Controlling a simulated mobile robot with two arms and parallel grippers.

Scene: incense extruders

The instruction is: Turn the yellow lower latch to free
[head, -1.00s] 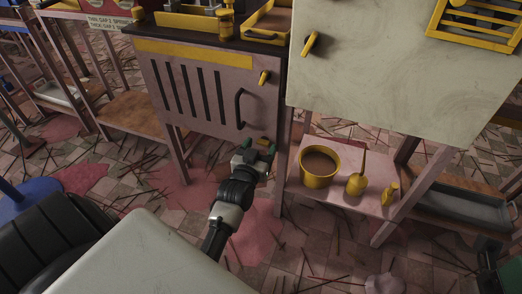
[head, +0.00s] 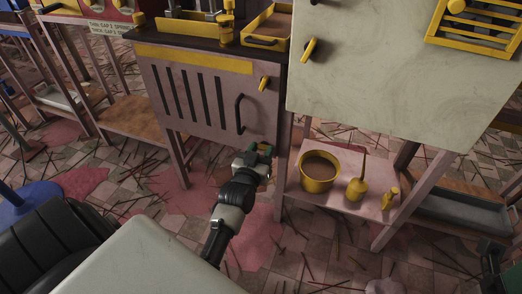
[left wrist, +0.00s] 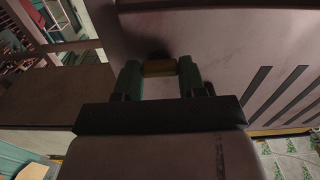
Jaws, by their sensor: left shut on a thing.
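The pinkish cabinet door (head: 215,105) is shut, with slots and a dark handle. The yellow lower latch is covered by my left gripper (head: 260,150) in the head view, low on the door's right side. In the left wrist view the latch (left wrist: 159,68) is a short yellow bar lying crosswise between the green fingers of my left gripper (left wrist: 158,76), which is shut on it. A yellow upper latch (head: 264,83) sits higher on the door, tilted. A dark and green part at the bottom right edge may be my right gripper (head: 494,262); its jaws cannot be made out.
Right of the door, a low shelf (head: 335,208) holds a yellow pot (head: 319,184), a yellow oil can (head: 356,188) and a small yellow bottle (head: 389,198). A pale panel (head: 390,75) overhangs this shelf. Thin sticks litter the floor.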

